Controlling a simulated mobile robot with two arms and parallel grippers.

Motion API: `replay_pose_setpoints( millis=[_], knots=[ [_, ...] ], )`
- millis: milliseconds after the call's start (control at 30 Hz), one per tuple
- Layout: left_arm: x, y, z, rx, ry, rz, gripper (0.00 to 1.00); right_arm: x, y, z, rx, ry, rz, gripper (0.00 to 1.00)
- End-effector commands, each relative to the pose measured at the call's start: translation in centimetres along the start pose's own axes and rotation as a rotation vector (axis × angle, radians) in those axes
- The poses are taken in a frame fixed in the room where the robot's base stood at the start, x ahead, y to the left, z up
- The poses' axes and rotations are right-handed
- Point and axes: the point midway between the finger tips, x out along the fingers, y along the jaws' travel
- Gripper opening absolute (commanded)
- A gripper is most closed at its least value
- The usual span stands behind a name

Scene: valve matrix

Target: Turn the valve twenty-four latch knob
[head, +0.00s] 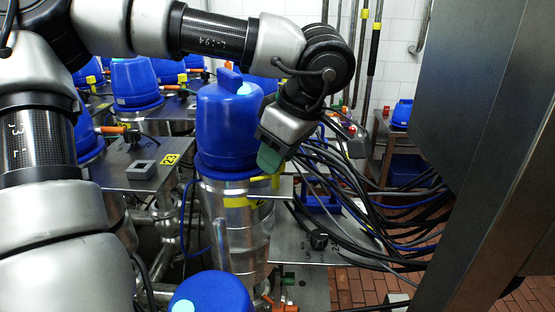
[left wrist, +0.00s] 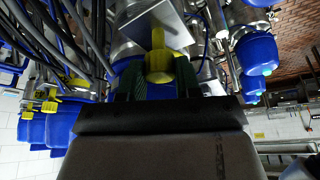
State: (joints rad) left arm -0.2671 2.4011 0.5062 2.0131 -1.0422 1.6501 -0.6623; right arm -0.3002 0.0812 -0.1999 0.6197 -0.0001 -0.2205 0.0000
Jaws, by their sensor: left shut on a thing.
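My left gripper (head: 271,158) reaches down beside a large blue valve head (head: 228,125) on a steel body, at that head's right side. In the left wrist view its green-tipped fingers (left wrist: 160,80) are closed on a yellow knob (left wrist: 160,64), one finger on each side. The knob sits at the end of a yellow stem next to a metal plate. In the head view the gripped knob is mostly hidden by the gripper. I cannot read a number twenty-four at this knob. My right gripper is not in view.
Black and blue cables (head: 350,190) run close on the right. Another blue valve head (head: 211,294) is in front. A grey metal column (head: 480,120) fills the right side.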

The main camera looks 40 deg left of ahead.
Motion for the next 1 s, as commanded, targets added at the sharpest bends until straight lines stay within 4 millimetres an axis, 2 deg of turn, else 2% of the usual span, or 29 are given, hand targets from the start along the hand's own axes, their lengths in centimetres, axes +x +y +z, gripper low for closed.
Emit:
replay_pose_setpoints(
  millis=[400, 1000],
  knots=[
    [0.0, -0.1, -0.1, 0.363, 0.0, 0.157, 0.1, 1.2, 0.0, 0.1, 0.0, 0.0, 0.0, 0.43],
    [-0.1, -0.2, -0.2, 0.844, -0.001, 0.356, 0.1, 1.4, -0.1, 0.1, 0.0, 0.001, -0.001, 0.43]
  ],
)
